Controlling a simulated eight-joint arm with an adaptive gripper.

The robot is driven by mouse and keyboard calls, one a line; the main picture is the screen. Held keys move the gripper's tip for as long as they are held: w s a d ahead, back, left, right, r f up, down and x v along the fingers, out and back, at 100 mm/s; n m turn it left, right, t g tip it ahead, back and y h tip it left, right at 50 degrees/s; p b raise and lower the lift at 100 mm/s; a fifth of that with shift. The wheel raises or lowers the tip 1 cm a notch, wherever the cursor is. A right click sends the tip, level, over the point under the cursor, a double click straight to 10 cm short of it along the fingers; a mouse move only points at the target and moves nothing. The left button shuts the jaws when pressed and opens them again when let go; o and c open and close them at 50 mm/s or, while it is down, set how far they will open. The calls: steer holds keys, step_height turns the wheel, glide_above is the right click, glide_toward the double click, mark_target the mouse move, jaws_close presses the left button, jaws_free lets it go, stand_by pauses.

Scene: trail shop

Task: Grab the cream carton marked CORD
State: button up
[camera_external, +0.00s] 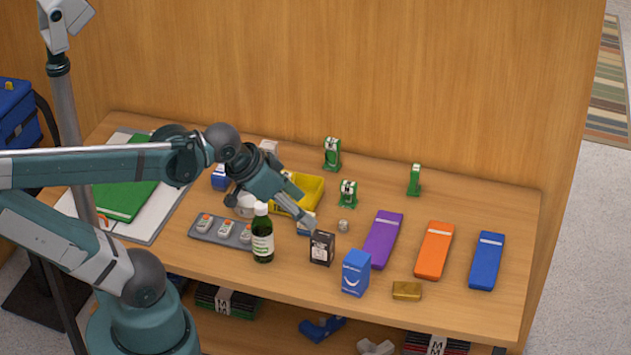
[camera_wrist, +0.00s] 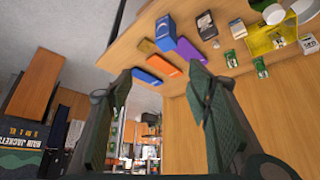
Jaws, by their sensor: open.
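No CORD lettering is legible in either view. A small pale carton (camera_external: 269,146) stands behind the yellow tray, partly screened by my gripper. What looks like the same pale carton (camera_wrist: 308,44) is at the right edge in the wrist view. Another small carton, pale on top and blue below (camera_external: 306,224), sits near the black carton; it also shows in the wrist view (camera_wrist: 237,28). I cannot tell which is marked CORD. My gripper (camera_external: 292,186) is open and empty above the middle of the table. In the wrist view my gripper (camera_wrist: 160,74) has its fingers well apart with nothing between them.
A green bottle (camera_external: 263,240), a black carton (camera_external: 322,248) and a blue box (camera_external: 356,273) stand in front. The yellow tray (camera_external: 308,192) is under my gripper. Purple (camera_external: 383,240), orange (camera_external: 434,250) and blue (camera_external: 486,260) cases lie right. A wooden panel (camera_external: 400,80) closes the back.

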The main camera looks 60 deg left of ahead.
steer(key=shift+c, duration=0.3)
steer(key=c, duration=0.8)
steer(key=shift+o, duration=0.2)
steer(key=w+a+f+n+g+h+b, duration=0.1)
steer(key=w+a+f+n+g, duration=0.1)
steer(key=w+a+f+n, duration=0.45)
steer(key=w+a+f+n+g+b, duration=0.1)
steer(key=w+a+f+n+b, duration=0.15)
steer(key=w+a+n, duration=0.45)
steer(key=w+a+f+n+g+h+b, duration=0.1)
steer(key=a+f+n+h, duration=0.1)
steer(key=a+f+n, duration=1.1)
steer(key=a+f, duration=0.2)
steer(key=a, duration=0.2)
steer(key=shift+a+f, duration=0.25)
steer(key=shift+a, duration=0.1)
